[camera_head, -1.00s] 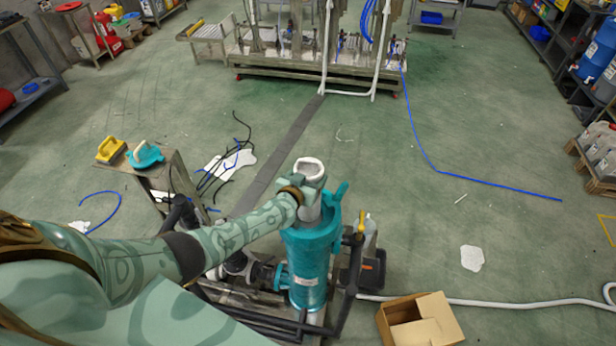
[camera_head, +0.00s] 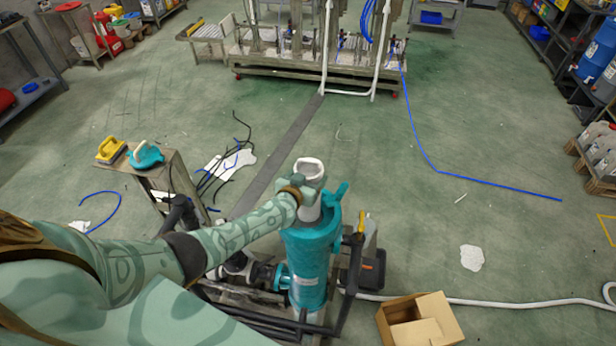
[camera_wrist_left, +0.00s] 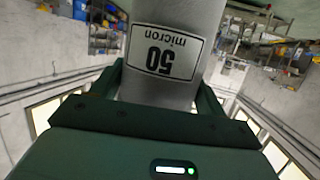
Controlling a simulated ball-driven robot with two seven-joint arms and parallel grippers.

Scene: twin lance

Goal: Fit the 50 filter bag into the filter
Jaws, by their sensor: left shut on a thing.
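The teal filter housing (camera_head: 308,258) stands upright on a low frame in the lower middle of the head view. My left gripper (camera_head: 308,190) is above the housing's top, shut on the white filter bag (camera_head: 309,167). The bag is upright, its pale ring-shaped top above the gripper and its lower part at the housing mouth; how deep it reaches is hidden. In the left wrist view the grey-white bag (camera_wrist_left: 172,88) sits between the dark fingers, with an upside-down "50 micron" label. My right gripper is not in view.
A small stand (camera_head: 160,185) with yellow and teal handled tools is left of the housing. An open cardboard box (camera_head: 420,322) lies at lower right. A yellow-handled valve (camera_head: 361,222) rises beside the housing. Hoses cross the floor; open floor lies beyond.

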